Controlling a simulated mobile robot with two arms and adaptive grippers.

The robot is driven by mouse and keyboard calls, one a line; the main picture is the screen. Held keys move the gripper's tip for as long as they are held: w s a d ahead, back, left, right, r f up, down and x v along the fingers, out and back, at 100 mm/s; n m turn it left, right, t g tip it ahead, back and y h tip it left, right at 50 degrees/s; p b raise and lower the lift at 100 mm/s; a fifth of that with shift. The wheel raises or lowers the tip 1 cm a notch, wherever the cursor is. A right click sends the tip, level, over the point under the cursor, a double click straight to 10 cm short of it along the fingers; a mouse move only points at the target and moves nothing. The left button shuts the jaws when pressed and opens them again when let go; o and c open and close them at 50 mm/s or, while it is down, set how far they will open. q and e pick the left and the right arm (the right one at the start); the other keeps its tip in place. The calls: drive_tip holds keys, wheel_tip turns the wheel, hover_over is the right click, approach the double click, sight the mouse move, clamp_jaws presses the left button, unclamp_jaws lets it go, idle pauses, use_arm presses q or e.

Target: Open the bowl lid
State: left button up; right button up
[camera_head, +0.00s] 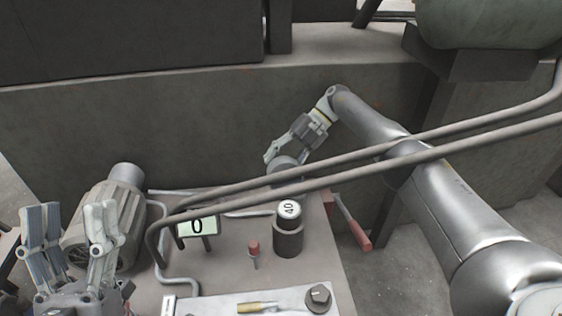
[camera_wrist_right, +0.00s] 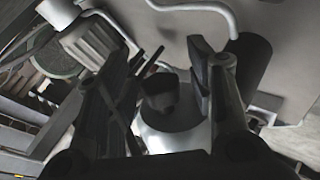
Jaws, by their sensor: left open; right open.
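A grey rounded bowl lid (camera_head: 286,163) shows partly behind the pipes in the head view. In the right wrist view the lid (camera_wrist_right: 185,138) is a pale round dome with a dark knob (camera_wrist_right: 163,98) on top. My right gripper (camera_head: 273,153) is at the lid. In its wrist view the open fingers (camera_wrist_right: 172,75) stand on either side of the knob; I cannot tell whether they touch it. The bowl's lower part is hidden. My left gripper (camera_head: 70,225) is open and empty at the lower left, far from the bowl.
Two long pipes (camera_head: 330,180) cross above the table (camera_head: 230,260). A ribbed motor (camera_head: 122,200), a display reading 0 (camera_head: 197,226), a dark cylinder marked 40 (camera_head: 288,238) and a small red-handled tool (camera_head: 254,250) stand there. A red lever (camera_head: 352,225) projects at the right edge.

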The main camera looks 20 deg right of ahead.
drive_tip(key=shift+r, duration=0.1)
wheel_tip(320, 180, up, 9)
drive_tip(key=shift+r, duration=0.1)
drive_tip(key=shift+a+r, duration=0.2)
drive_tip(key=shift+r, duration=0.25)
drive_tip(key=shift+d+f, duration=0.1)
drive_tip(key=shift+d, duration=0.05)
